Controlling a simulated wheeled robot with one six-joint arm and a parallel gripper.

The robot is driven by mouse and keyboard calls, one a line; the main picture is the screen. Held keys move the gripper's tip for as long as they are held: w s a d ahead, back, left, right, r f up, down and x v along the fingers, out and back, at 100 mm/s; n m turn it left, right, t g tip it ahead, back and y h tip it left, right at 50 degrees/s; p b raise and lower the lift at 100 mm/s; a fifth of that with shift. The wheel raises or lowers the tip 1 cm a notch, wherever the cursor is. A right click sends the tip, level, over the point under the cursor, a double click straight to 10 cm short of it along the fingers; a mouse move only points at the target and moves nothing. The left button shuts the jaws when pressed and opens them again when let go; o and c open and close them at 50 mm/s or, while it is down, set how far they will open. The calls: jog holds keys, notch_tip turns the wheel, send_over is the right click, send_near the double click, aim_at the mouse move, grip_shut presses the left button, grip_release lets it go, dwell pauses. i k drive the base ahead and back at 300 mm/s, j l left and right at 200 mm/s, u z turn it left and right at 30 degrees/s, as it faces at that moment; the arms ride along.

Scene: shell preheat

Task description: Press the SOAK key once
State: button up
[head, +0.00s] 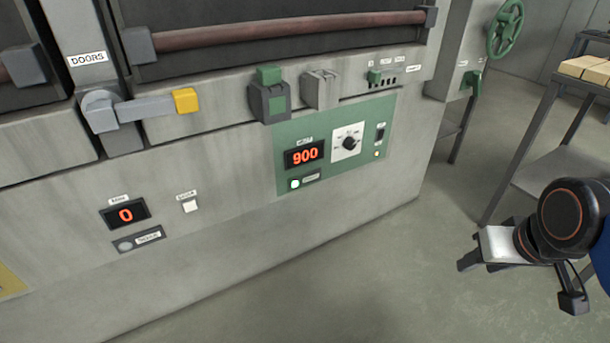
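My gripper (467,251) is at the lower right, well away from the key and clear of the furnace front. Its two dark fingers point left and look apart, with nothing between them.
A green panel (237,168) carries a display reading 900 (304,155) and a dial (350,142). A yellow-ended DOORS lever (150,107) and green-capped block (270,95) jut out above. A rack (525,130) stands right. The floor in front is clear.

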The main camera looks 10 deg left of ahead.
aim_at(191, 205)
jog(key=u, duration=1.4)
